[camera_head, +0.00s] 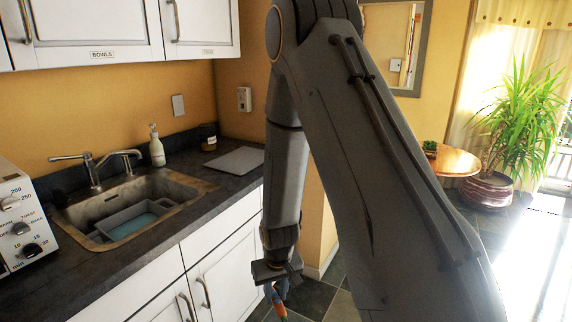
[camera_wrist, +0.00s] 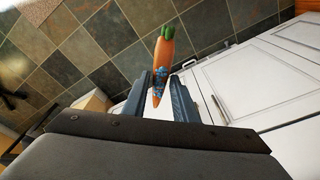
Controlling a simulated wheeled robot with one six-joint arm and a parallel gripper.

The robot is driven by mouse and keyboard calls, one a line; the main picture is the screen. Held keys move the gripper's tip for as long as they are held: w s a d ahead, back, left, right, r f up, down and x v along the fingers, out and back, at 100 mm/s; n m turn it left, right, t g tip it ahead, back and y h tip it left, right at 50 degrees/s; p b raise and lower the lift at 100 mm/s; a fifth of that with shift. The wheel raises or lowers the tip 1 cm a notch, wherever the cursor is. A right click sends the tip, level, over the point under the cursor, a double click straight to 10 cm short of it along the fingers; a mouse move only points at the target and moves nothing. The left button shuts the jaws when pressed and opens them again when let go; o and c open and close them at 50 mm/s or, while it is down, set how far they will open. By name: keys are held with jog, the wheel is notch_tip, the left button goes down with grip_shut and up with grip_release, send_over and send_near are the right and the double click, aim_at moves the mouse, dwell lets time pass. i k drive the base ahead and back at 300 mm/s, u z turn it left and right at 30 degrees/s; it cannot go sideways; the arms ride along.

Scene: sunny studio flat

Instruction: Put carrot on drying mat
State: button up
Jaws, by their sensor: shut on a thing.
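The orange carrot (camera_wrist: 165,50) with its green top shows in the wrist view, gripped between the fingers of my gripper (camera_wrist: 160,86). In the head view, my gripper (camera_head: 277,284) hangs low in front of the white cabinet doors, below counter height, with part of the carrot (camera_head: 280,309) below it. A flat grey rectangular mat (camera_head: 236,161), which looks like the drying mat, lies on the dark counter right of the sink. My gripper is apart from it, lower and nearer. My arm hides part of the area right of the mat.
The sink (camera_head: 88,216) holds a grey tub (camera_head: 122,222). A soap bottle (camera_head: 156,147) and a dark jar (camera_head: 208,137) stand behind the counter's work area. A toaster oven (camera_head: 22,220) is at far left. Cabinet doors (camera_head: 228,258) front the counter; tiled floor lies below.

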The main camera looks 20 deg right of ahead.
aim_at(251, 160)
jog(key=z, duration=0.75)
jog(key=k, duration=1)
jog(key=z, duration=1.05)
jog(key=i, duration=2.3)
jog(key=u, duration=1)
jog(key=i, duration=0.8)
jog(key=u, duration=0.85)
